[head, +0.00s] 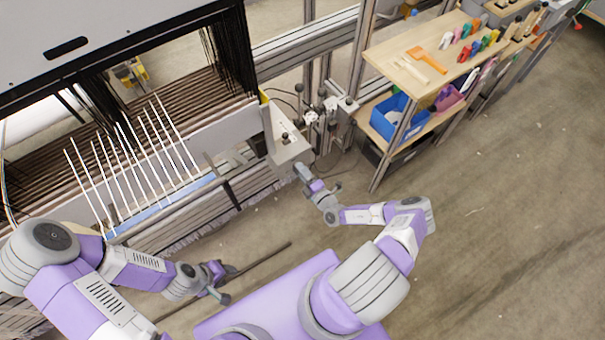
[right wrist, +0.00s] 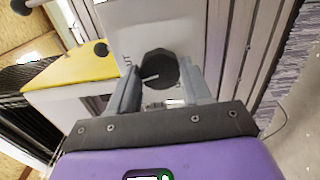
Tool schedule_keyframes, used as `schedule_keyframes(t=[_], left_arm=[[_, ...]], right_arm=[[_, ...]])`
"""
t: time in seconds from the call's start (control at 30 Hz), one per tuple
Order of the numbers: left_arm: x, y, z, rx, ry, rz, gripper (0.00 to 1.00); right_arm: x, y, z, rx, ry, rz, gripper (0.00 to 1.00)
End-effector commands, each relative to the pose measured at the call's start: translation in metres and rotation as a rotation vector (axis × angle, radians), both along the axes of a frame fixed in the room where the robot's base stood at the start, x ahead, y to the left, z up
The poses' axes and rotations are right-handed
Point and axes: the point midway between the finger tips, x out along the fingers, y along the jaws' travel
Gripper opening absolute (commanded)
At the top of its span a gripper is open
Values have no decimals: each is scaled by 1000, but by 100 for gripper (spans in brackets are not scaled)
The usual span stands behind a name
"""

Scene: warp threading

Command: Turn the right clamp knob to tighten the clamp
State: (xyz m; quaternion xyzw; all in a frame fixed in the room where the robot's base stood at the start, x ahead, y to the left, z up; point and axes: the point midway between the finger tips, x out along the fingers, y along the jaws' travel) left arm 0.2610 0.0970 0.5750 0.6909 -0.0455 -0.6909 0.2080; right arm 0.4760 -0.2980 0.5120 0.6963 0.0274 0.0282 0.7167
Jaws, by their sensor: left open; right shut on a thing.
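The right clamp knob (right wrist: 158,68) is a dark, many-sided knob with a light line on its face, set on a pale panel (right wrist: 150,25). In the right wrist view my right gripper (right wrist: 161,82) has one grey finger on each side of it and is shut on it. In the head view my right gripper (head: 300,170) is at the front of the white box (head: 290,149) at the loom's right end, and the gripped knob cannot be made out there. My left gripper (head: 222,284) is open and empty, low in front of the loom, away from the knob.
The loom carries several white rods (head: 135,150) and dark threads. A wooden shelf (head: 400,75) with tools and a blue bin (head: 394,118) stands to the right. A yellow-topped part (right wrist: 65,62) and a dark round knob (right wrist: 100,50) are near the right gripper. Floor at right is clear.

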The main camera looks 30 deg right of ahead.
Motion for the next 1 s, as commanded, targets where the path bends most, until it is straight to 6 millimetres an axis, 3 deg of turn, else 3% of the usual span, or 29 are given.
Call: schedule_keyframes(t=[0.3,0.83,0.87,1.0], left_arm=[[0,0,-5,0,0,0,43],[0,0,-5,0,0,0,43],[0,0,-5,0,0,0,43],[0,0,-5,0,0,0,43]], right_arm=[[0,-1,0,115,8,-2,18],[0,-1,0,136,10,-2,18],[0,-1,0,136,10,-2,52],[0,-1,0,136,11,-2,73]])
